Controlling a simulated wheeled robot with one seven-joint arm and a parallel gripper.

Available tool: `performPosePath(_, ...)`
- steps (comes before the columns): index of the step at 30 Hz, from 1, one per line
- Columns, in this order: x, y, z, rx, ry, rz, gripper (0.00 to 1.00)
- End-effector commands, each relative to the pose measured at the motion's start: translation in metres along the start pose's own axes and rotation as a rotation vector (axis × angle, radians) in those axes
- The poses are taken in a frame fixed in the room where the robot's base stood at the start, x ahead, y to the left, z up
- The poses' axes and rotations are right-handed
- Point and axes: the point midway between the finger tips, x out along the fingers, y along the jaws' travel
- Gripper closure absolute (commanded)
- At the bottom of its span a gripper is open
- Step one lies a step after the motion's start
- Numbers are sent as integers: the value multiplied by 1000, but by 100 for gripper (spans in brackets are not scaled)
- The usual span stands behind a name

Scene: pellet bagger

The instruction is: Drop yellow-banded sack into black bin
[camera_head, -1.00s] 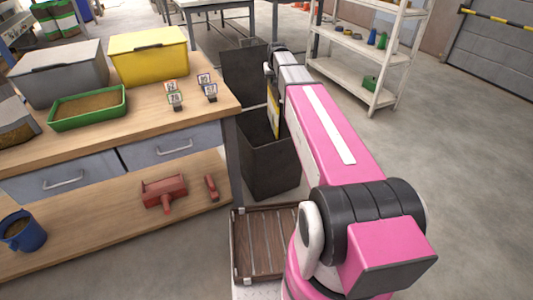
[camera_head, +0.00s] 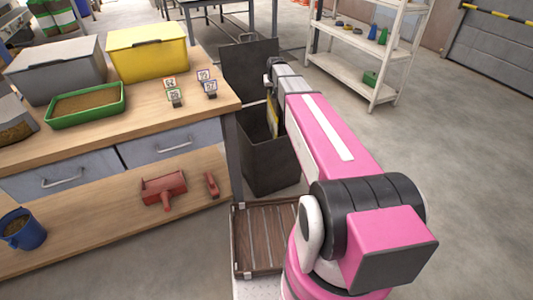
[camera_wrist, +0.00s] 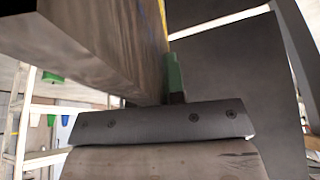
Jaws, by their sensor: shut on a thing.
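The black bin (camera_head: 268,165) stands open on the floor at the right end of the workbench, its dark lid (camera_head: 250,68) raised behind it. The yellow-banded sack (camera_head: 273,118) shows as a narrow yellow strip at the bin's mouth, beside my arm's far end. My gripper (camera_wrist: 172,85) is shut on it. In the wrist view the sack (camera_wrist: 95,45) seems to be the large grey-brown body with a thin yellow edge. My arm hides most of the gripper and sack in the head view, so I cannot tell how deep the sack hangs.
The workbench (camera_head: 150,115) at left holds a yellow box (camera_head: 147,55), a grey box (camera_head: 58,72), a green tray (camera_head: 86,105) and several small cards. A slatted wooden platform (camera_head: 265,238) lies in front of the bin. A white shelf (camera_head: 350,80) stands behind. Floor at right is clear.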

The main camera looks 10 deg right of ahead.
Motion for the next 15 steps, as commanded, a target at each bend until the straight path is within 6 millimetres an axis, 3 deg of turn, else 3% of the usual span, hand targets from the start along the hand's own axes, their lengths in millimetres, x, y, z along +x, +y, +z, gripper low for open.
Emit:
performPosePath(12,10,0,4,0,1,0,100)
performPosePath(13,10,0,4,0,1,0,80)
performPosePath(15,10,0,4,0,1,0,60)
